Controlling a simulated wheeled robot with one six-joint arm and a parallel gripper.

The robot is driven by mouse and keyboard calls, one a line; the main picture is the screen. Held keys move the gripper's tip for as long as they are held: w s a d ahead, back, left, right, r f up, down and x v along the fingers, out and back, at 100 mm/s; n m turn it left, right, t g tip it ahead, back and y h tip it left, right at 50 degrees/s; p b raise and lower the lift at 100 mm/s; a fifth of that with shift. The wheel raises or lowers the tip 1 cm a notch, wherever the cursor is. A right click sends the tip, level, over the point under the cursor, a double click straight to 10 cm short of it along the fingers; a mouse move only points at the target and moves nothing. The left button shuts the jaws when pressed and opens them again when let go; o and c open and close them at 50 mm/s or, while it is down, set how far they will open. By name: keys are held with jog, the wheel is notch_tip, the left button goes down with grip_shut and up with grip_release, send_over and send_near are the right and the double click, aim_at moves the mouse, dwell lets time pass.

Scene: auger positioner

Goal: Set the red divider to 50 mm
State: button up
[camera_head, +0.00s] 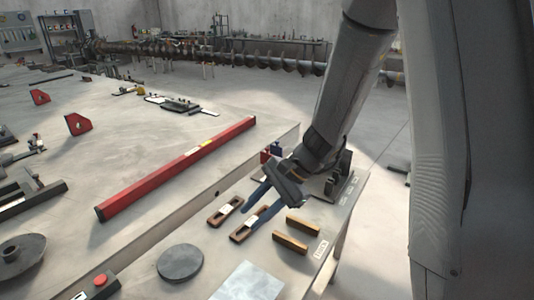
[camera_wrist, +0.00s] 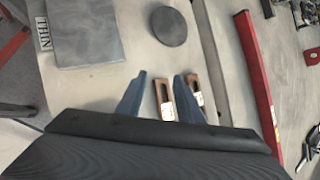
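My gripper (camera_head: 248,214) is over the near bench, its two blue fingers spread apart. In the wrist view the fingers (camera_wrist: 158,80) also stand apart, with nothing seen held between them. A small red item (camera_head: 265,156) shows just behind my wrist, beside a small blue one (camera_head: 276,148). The red item may be the red divider, but it is mostly hidden and too small to tell. It does not show clearly in the wrist view. No opening or reading in mm can be made out.
Two slotted brown wooden pieces (camera_head: 225,211) lie below my fingers. Two lighter wooden pieces (camera_head: 297,228), a dark round disc (camera_head: 180,263) and a grey plate (camera_head: 247,284) lie nearby. A long red bar (camera_head: 180,167) lies on the large table. Its middle is mostly clear.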

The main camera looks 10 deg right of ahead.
jog(key=w+a+f+m+t+y+b, duration=0.15)
jog(key=w+m+t+y, duration=0.35)
jog(key=w, duration=0.8)
jog(key=w+d+f+m+t+h+b, duration=0.1)
jog(key=w+d+m+t, duration=0.35)
jog(key=w, duration=0.25)
jog(key=w+d+m+t+h+b, duration=0.25)
jog(key=w+d+m, duration=0.2)
jog(key=w, duration=0.35)
jog(key=m+t+h, duration=0.2)
jog(key=m+t, duration=0.2)
jog(key=m, duration=0.1)
send_near(267, 157)
jog(key=r, duration=0.1)
jog(key=w+r, duration=0.1)
jog(key=w+a+r, duration=0.1)
jog(key=r, duration=0.1)
jog(key=shift+w, duration=0.1)
jog(key=shift+w+h, duration=0.25)
jog(key=shift+w, duration=0.05)
jog(key=x, duration=0.7)
jog(key=shift+w+p, duration=0.1)
jog(key=shift+p, duration=0.3)
grip_shut()
